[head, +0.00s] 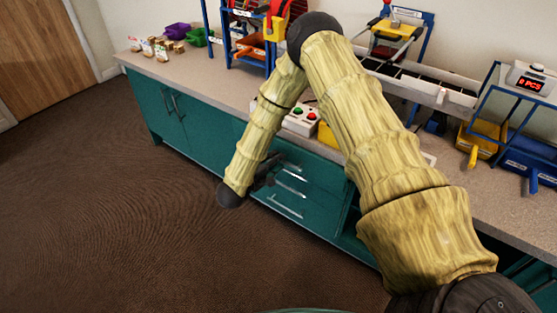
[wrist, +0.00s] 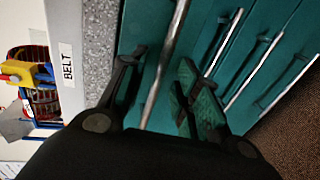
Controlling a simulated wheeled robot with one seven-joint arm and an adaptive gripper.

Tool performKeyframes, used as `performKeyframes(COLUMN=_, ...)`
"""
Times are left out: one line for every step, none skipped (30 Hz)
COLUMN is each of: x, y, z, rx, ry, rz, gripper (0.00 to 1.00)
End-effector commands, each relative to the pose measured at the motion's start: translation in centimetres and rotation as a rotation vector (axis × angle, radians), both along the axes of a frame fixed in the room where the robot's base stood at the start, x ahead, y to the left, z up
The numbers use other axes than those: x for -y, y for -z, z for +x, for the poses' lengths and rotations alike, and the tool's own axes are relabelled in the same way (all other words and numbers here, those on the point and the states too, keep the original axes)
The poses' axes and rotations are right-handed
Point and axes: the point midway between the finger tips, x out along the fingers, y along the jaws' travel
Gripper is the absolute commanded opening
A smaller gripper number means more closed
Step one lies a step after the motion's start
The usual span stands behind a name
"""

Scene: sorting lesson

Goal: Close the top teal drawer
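The teal drawer stack (head: 322,175) is under the counter in the head view, partly hidden by my arm. In the wrist view the top teal drawer front (wrist: 140,25) lies beside the counter edge. Its silver bar handle (wrist: 166,60) looks nearer to the camera than the other handles. My gripper (wrist: 160,82) is open, with a finger on each side of this bar. I cannot tell whether either finger touches it. In the head view my gripper (head: 264,182) is small and dark in front of the drawers. How far the top drawer stands out is not clear.
Several lower handles (wrist: 250,72) run beside the right finger. The counter (head: 215,82) carries a button box (head: 300,120), bins and racks. Teal cupboard doors (head: 170,105) are to the left. The brown carpet (head: 110,210) in front is clear.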

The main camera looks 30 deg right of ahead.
Motion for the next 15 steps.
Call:
performKeyframes(x=0.6, y=0.2, z=0.2, rx=-0.001, ry=0.003, rz=0.001, gripper=0.32)
performKeyframes(x=0.9, y=0.2, z=0.3, rx=-0.001, ry=0.003, rz=0.001, gripper=0.32)
performKeyframes(x=1.2, y=0.3, z=0.5, rx=-0.001, ry=0.002, rz=0.001, gripper=0.32)
performKeyframes(x=1.4, y=0.3, z=0.6, rx=0.0, ry=0.001, rz=0.0, gripper=0.32)
performKeyframes(x=1.6, y=0.4, z=0.7, rx=0.0, ry=0.001, rz=0.0, gripper=0.32)
performKeyframes(x=1.8, y=0.4, z=0.8, rx=0.0, ry=0.001, rz=0.0, gripper=0.32)
performKeyframes(x=1.9, y=0.4, z=0.8, rx=-0.001, ry=0.001, rz=0.001, gripper=0.32)
performKeyframes(x=2.0, y=0.5, z=0.9, rx=-0.001, ry=0.001, rz=0.001, gripper=0.32)
performKeyframes(x=2.1, y=0.5, z=0.9, rx=-0.001, ry=0.001, rz=0.001, gripper=0.32)
performKeyframes(x=2.1, y=0.5, z=0.9, rx=-0.001, ry=0.001, rz=0.001, gripper=0.32)
performKeyframes(x=2.1, y=0.5, z=0.9, rx=-0.001, ry=0.001, rz=0.001, gripper=0.32)
performKeyframes(x=2.1, y=0.5, z=0.9, rx=0.0, ry=0.0, rz=0.001, gripper=0.32)
performKeyframes(x=2.1, y=0.5, z=0.9, rx=-0.001, ry=0.001, rz=0.001, gripper=0.32)
performKeyframes(x=2.1, y=0.5, z=0.9, rx=-0.001, ry=0.0, rz=0.001, gripper=0.32)
performKeyframes(x=2.1, y=0.5, z=0.9, rx=-0.001, ry=0.0, rz=0.001, gripper=0.32)
